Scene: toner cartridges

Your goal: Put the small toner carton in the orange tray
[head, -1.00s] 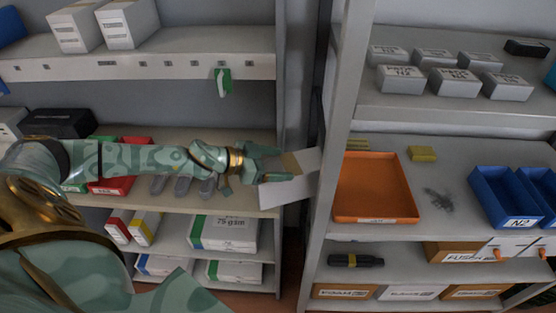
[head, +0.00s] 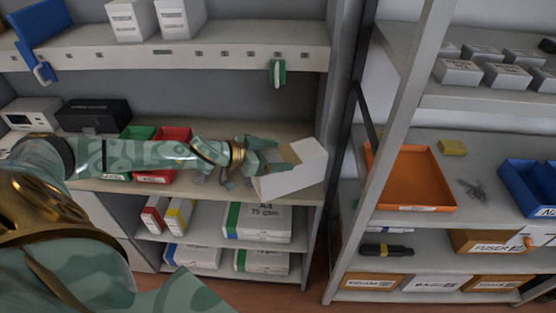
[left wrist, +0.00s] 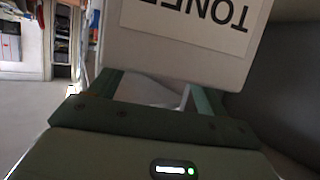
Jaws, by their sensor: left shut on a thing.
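My left gripper (head: 264,164) is shut on a white carton (head: 298,172) and holds it tilted, in front of the left shelf unit. In the left wrist view the carton (left wrist: 185,40) fills the top, with a label reading TONER upside down; the gripper (left wrist: 155,95) is at its near end. The orange tray (head: 410,178) is empty and stands on the middle shelf of the right unit, to the right of the carton and apart from it. My right gripper is not in view.
A grey upright (head: 392,130) of the right unit stands between the carton and the tray. A yellow box (head: 452,147) and a dark smudge-like item (head: 473,188) lie right of the tray, before a blue bin (head: 530,185). Red (head: 172,140) and green bins sit behind my left arm.

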